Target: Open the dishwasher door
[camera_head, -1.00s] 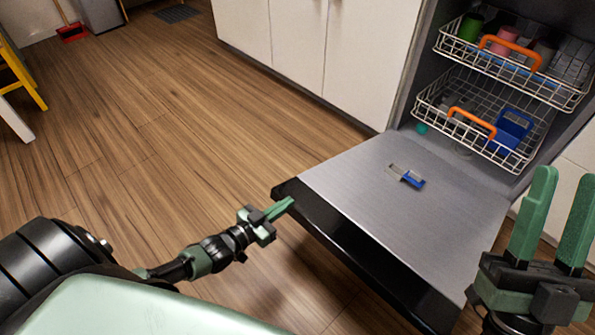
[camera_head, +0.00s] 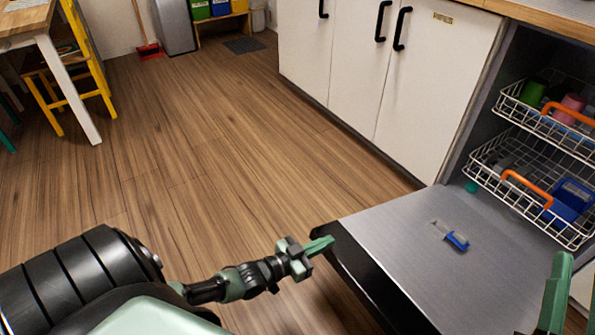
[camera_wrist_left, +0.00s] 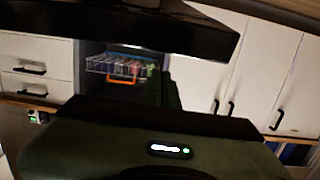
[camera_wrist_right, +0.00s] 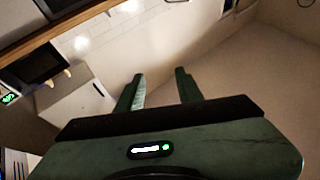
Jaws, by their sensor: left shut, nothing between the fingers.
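The dishwasher door (camera_head: 400,235) is folded down, its silvery inner face up and its black edge toward me. It looks roughly level. My left gripper (camera_head: 323,244) is shut and empty beside the door's outer left corner; I cannot tell whether it touches. In the left wrist view, a dark slab that looks like the door spans the top, above the shut fingers (camera_wrist_left: 162,90). My right gripper (camera_head: 556,292) is partly cut off at the right of the head view. In the right wrist view its fingers (camera_wrist_right: 161,86) are apart with nothing between them.
Two wire racks with orange handles hold cups in the dishwasher; the lower rack (camera_head: 500,170) is inside. A small blue-and-grey item (camera_head: 455,240) lies on the door. White cabinets (camera_head: 420,90) stand to its left.

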